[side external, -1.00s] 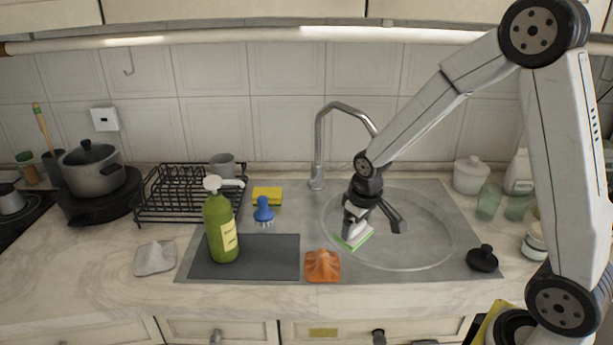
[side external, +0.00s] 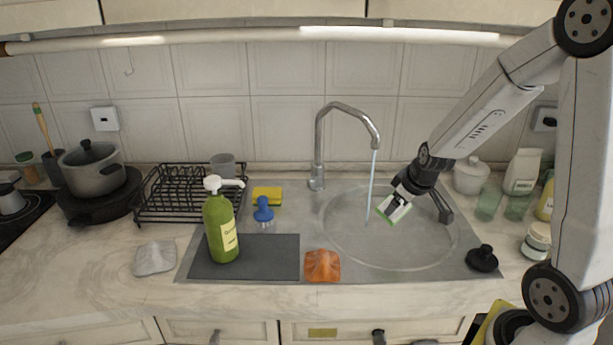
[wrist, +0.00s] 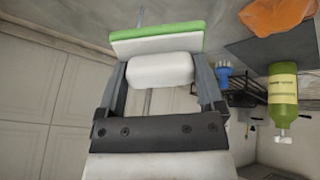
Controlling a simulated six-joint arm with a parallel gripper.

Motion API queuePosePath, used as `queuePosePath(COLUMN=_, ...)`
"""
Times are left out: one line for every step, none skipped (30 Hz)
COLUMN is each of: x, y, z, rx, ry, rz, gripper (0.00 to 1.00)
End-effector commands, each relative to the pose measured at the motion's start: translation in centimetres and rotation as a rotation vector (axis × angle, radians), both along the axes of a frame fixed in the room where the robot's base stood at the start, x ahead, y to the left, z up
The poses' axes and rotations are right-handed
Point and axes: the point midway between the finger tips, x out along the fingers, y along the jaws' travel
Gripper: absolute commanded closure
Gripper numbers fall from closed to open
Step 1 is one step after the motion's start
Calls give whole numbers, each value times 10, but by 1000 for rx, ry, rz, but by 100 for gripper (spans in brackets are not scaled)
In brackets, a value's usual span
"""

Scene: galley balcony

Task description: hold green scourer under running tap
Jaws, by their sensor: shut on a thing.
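My gripper (side external: 402,196) is shut on the green scourer (side external: 393,209), a pale block with a green face, held tilted above the right part of the round sink bowl (side external: 345,255). The scourer also shows between the fingers in the wrist view (wrist: 157,37), with a white piece beside it. The curved metal tap (side external: 319,150) stands behind the bowl. A thin stream of water (side external: 371,175) falls from its spout into the bowl. In the side view the scourer is just right of the stream; I cannot tell whether they touch.
A green pump bottle (side external: 221,225) stands on the dark mat (side external: 275,258) left of the bowl. A blue brush (side external: 263,212), yellow sponge (side external: 267,195) and orange cloth (side external: 322,266) lie nearby. A black plug (side external: 482,258) sits at the right.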

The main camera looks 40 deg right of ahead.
Motion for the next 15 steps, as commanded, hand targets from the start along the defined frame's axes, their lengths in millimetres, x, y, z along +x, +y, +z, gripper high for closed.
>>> queuePosePath(x=0, y=0, z=0, rx=0, ry=0, rz=0, gripper=79)
queuePosePath(x=0, y=0, z=0, rx=0, ry=0, rz=0, gripper=79)
queuePosePath(x=0, y=0, z=0, rx=0, ry=0, rz=0, gripper=79)
queuePosePath(x=0, y=0, z=0, rx=0, ry=0, rz=0, gripper=79)
queuePosePath(x=1, y=0, z=0, rx=0, ry=0, rz=0, gripper=79)
queuePosePath(x=1, y=-1, z=0, rx=0, ry=0, rz=0, gripper=79)
queuePosePath(x=2, y=-1, z=-1, rx=0, ry=1, rz=-1, gripper=79)
queuePosePath(x=2, y=-1, z=-1, rx=1, ry=1, rz=-1, gripper=79)
queuePosePath(x=3, y=-1, z=-1, rx=1, ry=1, rz=-1, gripper=79)
queuePosePath(x=4, y=-2, z=-1, rx=1, ry=1, rz=-1, gripper=79)
queuePosePath(x=5, y=-2, z=-1, rx=1, ry=0, rz=0, gripper=79)
queuePosePath(x=7, y=-3, z=-1, rx=0, ry=0, rz=-1, gripper=79)
queuePosePath(x=8, y=-3, z=-2, rx=0, ry=0, rz=-1, gripper=79)
queuePosePath(x=9, y=-4, z=-2, rx=0, ry=0, rz=0, gripper=79)
queuePosePath(x=11, y=-5, z=-2, rx=1, ry=1, rz=0, gripper=79)
